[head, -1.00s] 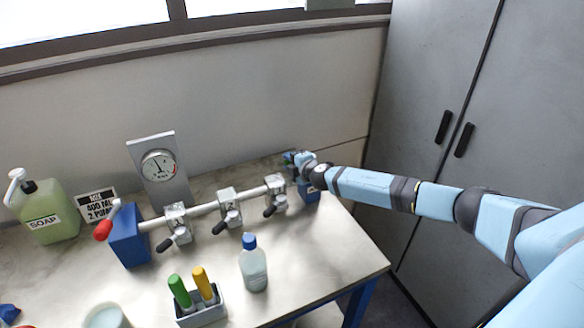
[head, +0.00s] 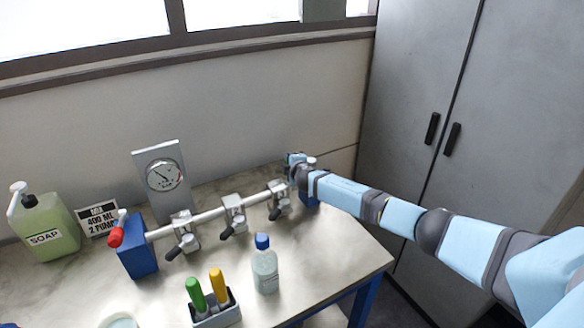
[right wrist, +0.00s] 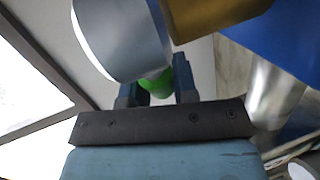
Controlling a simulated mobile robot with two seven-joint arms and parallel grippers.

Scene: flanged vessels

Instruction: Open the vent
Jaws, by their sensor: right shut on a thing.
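The pipe manifold (head: 208,217) runs across the bench between two blue end blocks, with clamps along it. A red-tipped lever (head: 116,237) stands at its left end block (head: 138,258). My right gripper (head: 291,160) is at the pipe's far right end, above the right blue block (head: 309,198). In the right wrist view my right gripper (right wrist: 157,84) is shut on a small green knob (right wrist: 155,84), partly hidden by a grey cylindrical part (right wrist: 122,38). I take the knob for the vent. The pressure gauge (head: 164,175) stands behind the pipe. My left gripper is out of view.
A soap bottle (head: 45,228) and a sign (head: 98,219) stand at the left. A blue-capped bottle (head: 265,270) and a holder (head: 217,316) with green and yellow handles stand in front of the pipe. A grey cabinet (head: 420,90) is at the right.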

